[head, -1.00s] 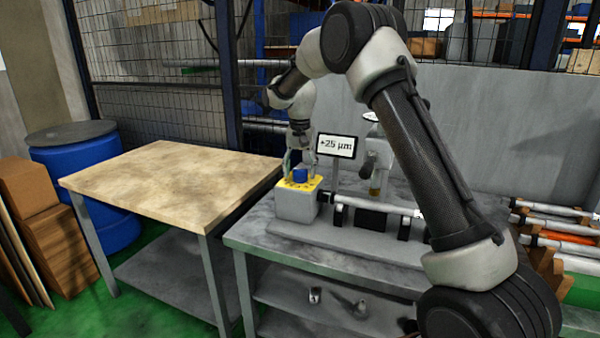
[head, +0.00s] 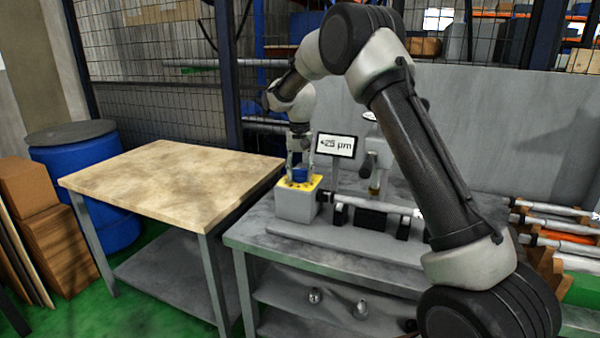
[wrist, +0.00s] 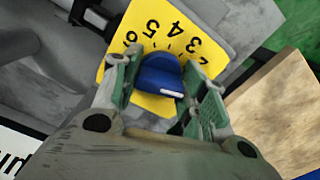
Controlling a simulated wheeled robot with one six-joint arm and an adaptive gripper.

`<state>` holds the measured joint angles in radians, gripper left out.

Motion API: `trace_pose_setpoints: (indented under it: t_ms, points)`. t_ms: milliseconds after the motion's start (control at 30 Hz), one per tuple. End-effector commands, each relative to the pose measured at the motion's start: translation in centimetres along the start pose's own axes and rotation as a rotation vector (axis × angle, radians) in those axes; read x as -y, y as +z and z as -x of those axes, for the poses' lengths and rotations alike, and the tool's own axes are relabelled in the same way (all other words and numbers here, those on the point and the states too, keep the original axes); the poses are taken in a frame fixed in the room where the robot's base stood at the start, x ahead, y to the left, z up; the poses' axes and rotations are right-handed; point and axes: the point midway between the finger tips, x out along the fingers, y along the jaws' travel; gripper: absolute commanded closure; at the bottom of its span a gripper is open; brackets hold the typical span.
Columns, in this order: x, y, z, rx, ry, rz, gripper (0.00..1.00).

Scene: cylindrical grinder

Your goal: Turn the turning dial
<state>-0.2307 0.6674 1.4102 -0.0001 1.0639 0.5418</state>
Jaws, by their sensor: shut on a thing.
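The blue turning dial (head: 299,175) sits on a yellow numbered plate on top of a grey box (head: 296,204). In the wrist view the dial (wrist: 161,74) has a white mark on its lower right side, and the digits 2 to 6 show on the yellow plate (wrist: 150,30) around its far side. My gripper (head: 299,168) points down over the dial. In the wrist view my gripper (wrist: 160,85) has its green-padded fingers on either side of the dial, shut on it. A small display (head: 335,145) behind reads about 25 µm; its sign is unclear.
A metal shaft (head: 375,206) lies across supports right of the box. A wooden-topped table (head: 170,180) stands to the left, with a blue drum (head: 90,185) behind it. More bars (head: 560,236) lie in a rack at the right.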

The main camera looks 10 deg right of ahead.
Motion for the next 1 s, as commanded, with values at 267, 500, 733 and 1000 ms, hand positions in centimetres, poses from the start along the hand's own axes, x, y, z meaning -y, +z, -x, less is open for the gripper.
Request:
trace_pose_setpoints:
  t_ms: [267,500,733,1000]
  points:
    - [-0.02,0.01,0.03,0.0,0.0,0.172,0.81]
    - [-0.04,0.0,0.03,0.0,0.0,0.329,0.81]
    - [-0.05,0.0,0.04,0.0,0.0,0.429,0.81]
    - [-0.06,-0.01,0.04,0.0,0.0,0.468,0.81]
